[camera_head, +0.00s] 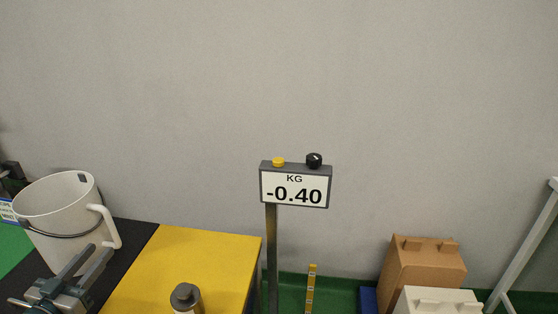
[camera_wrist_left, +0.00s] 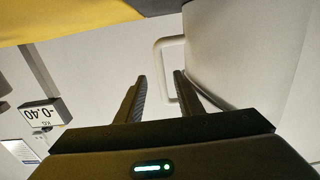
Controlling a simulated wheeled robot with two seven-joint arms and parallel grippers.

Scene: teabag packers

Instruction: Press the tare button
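The scale display (camera_head: 295,186) stands on a post in the middle of the head view and reads -0.40 KG. A yellow button (camera_head: 278,161) sits on its top left and a black knob (camera_head: 314,160) on its top right. The display also shows upside down at the left of the left wrist view (camera_wrist_left: 42,114). My left gripper (camera_head: 103,249) is open and empty at the lower left, beside the white jug (camera_head: 58,205), well apart from the display. In the left wrist view, the jug's handle (camera_wrist_left: 158,62) lies just beyond the fingertips.
The jug stands on the black part of a table with a yellow top (camera_head: 190,258). A dark-capped container (camera_head: 186,297) is at the table's front. Brown (camera_head: 425,268) and white (camera_head: 437,301) boxes stand at the right. The space above the yellow top is clear.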

